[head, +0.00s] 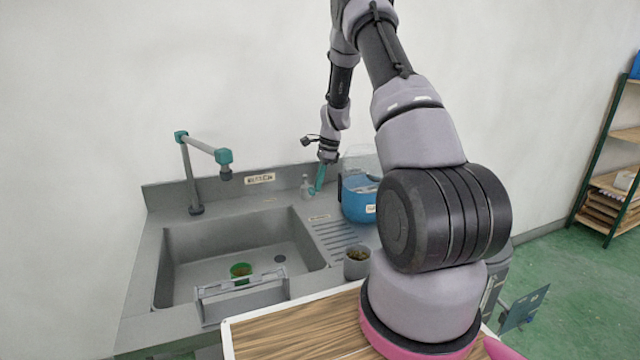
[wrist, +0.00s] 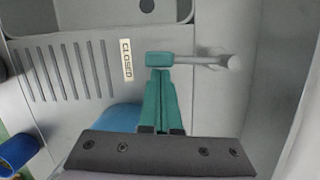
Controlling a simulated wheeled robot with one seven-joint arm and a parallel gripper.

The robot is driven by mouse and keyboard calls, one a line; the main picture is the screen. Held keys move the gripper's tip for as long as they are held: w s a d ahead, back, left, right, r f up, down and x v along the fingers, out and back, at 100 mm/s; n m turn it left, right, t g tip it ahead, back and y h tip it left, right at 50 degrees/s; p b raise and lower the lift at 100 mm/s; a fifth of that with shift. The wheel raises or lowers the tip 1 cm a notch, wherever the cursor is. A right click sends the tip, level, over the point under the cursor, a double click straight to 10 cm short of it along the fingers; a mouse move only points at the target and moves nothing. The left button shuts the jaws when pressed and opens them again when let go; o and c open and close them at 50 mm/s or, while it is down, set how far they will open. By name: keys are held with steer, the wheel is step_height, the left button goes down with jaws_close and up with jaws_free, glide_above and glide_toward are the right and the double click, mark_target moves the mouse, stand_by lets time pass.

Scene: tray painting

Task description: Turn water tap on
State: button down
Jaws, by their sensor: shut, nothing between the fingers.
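The tap lever shows in the wrist view as a grey bar with a teal end (wrist: 157,60), its round grey pivot (wrist: 232,62) to the right. The teal end points at a label (wrist: 126,60) reading CLOSED. In the head view the tap lever (head: 306,187) is small, beside the sink's back right corner. My gripper (wrist: 160,72) has teal fingers held together, with nothing between them. Its tips are at the lever's teal end; I cannot tell whether they touch. In the head view my gripper (head: 319,186) points down beside the lever. The spout (head: 205,148) stands behind the sink.
The sink (head: 230,245) holds a green cup (head: 240,270), with a grey caddy (head: 240,298) at its front. A blue container (head: 358,205) stands close right of my gripper. A grey pot (head: 356,264) stands on the counter. A wooden tray (head: 290,335) is in front.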

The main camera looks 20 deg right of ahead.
mark_target(309, 190)
steer(key=shift+s+a+m+t, duration=0.1)
steer(key=shift+a+m+t, duration=0.2)
steer(key=shift+a+m, duration=1)
steer(key=shift+a, duration=0.5)
steer(key=shift+r, duration=0.1)
steer(key=v, duration=0.9)
steer(key=shift+r, duration=0.4)
steer(key=shift+m, duration=0.6)
steer(key=x, duration=1)
steer(key=shift+s+d+f, duration=0.1)
steer(key=shift+d, duration=0.2)
